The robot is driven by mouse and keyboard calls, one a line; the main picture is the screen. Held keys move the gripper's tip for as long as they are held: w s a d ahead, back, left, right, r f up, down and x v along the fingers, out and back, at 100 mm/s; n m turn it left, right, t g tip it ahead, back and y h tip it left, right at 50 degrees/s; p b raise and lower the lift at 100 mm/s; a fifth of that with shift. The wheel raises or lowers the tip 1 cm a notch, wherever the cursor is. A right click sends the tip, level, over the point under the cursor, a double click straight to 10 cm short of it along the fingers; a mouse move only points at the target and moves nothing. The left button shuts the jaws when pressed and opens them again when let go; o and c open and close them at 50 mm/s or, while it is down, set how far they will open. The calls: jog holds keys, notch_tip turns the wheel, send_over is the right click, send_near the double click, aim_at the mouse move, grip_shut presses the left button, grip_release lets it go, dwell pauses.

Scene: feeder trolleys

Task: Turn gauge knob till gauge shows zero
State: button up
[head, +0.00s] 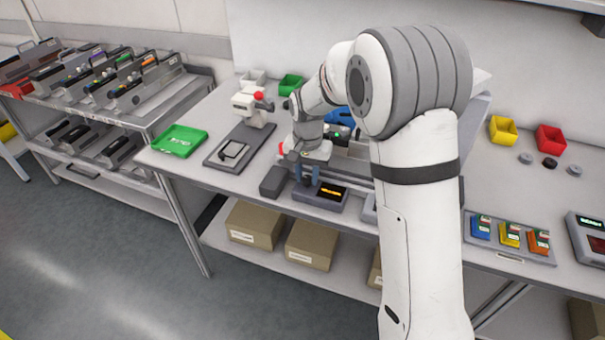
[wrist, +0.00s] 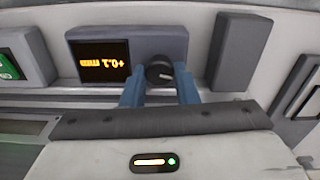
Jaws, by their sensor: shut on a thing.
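The gauge (head: 320,196) is a grey-blue box at the front edge of the bench in the head view, with a lit orange display. In the wrist view the gauge (wrist: 158,38) appears upside down. Its dark display (wrist: 103,62) shows a small positive reading in mm, about +0 point something; the last digit is hard to read. The round black knob (wrist: 160,71) with a pale pointer mark is beside the display. My gripper (wrist: 160,84) has its blue fingers on both sides of the knob, shut on it. In the head view my gripper (head: 307,176) is partly hidden by the wrist.
A dark grey block (head: 273,182) stands just left of the gauge. A green tray (head: 180,141) and a grey plate (head: 238,148) lie further left. Coloured modules (head: 510,236) sit in a holder at right. My arm hides part of the bench.

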aim_at(306, 177)
jog(key=m, duration=0.7)
jog(key=shift+w+a+r, duration=0.1)
jog(key=shift+w+r, duration=0.05)
jog(key=shift+r, duration=0.05)
dwell(0.5)
jog(key=o, duration=0.9)
jog(key=shift+f, duration=0.1)
jog(key=shift+o, duration=0.5)
jog(key=shift+r, duration=3.85)
